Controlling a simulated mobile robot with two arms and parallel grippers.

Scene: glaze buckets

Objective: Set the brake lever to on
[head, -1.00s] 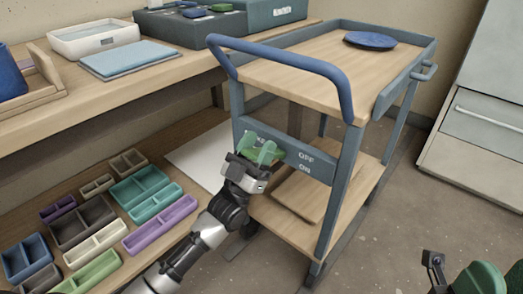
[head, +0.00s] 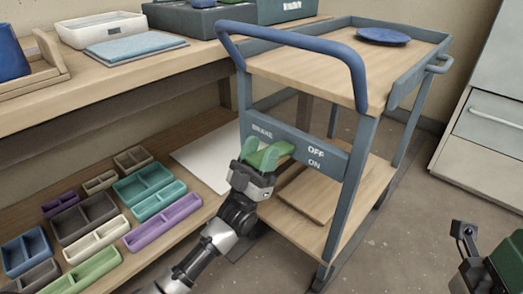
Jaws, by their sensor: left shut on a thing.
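The brake panel (head: 337,164) is a blue-grey plate on the near end of the cart, with BRAKE at its left and OFF above ON at its right. The green brake lever (head: 277,149) sticks out from the panel and points right, its tip nearer the height of OFF than of ON. My left gripper (head: 262,156) is at the lever, its pale green fingers shut on it. The fingers hide the lever's left part and its pivot.
The cart's blue handle (head: 362,78) arches above the panel, and a blue disc (head: 382,36) lies on its top shelf. Left is a wooden bench (head: 150,78) with several small bins on the shelf below. A grey drawer cabinet (head: 487,140) stands right. The floor between is clear.

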